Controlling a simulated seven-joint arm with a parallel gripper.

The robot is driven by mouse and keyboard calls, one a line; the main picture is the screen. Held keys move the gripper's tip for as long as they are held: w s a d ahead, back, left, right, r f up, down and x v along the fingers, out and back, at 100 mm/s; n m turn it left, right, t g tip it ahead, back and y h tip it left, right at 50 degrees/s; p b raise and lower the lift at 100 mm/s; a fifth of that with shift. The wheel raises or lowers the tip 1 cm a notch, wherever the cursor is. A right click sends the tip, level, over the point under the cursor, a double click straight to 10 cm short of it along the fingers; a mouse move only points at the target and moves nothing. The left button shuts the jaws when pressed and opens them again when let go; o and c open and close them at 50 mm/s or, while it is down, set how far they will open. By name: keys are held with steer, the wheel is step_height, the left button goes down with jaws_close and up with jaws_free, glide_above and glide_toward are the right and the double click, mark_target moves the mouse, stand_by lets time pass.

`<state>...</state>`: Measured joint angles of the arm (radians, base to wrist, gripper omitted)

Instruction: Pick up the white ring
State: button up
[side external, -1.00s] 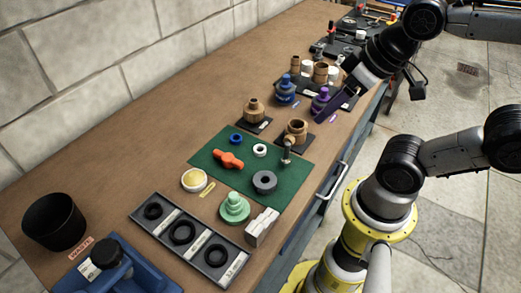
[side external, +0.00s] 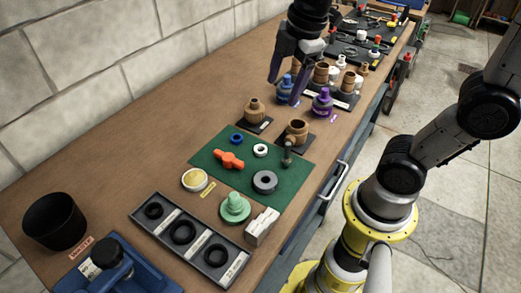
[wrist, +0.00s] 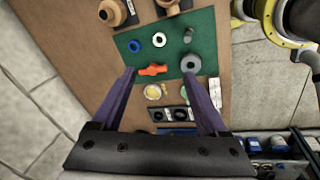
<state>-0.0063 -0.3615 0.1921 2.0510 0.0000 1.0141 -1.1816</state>
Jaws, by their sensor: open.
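My gripper (side external: 284,92) is open and empty, fingers pointing down, above the back part of the bench near the blue and purple fittings. In the wrist view my two purple fingers (wrist: 164,72) are spread wide, with the ring beyond their tips.
A black tray of dark rings (side external: 218,274) and a black bin (side external: 55,221) are in front.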

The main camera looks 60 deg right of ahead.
steer(key=w+f+n+g, duration=0.2)
steer(key=w+f+g, duration=0.1)
steer(key=w+f, duration=0.3)
glide_above(259, 145)
steer(key=s+a, duration=0.1)
steer(key=s, duration=0.1)
step_height(259, 145, down, 10)
steer(key=shift+w+a+r, duration=0.15)
steer(key=shift+r, duration=0.1)
steer(key=shift+w+f, duration=0.2)
steer(key=shift+f, duration=1.15)
steer(key=shift+w+f, duration=0.15)
steer(key=shift+f, duration=1.2)
jaws_close()
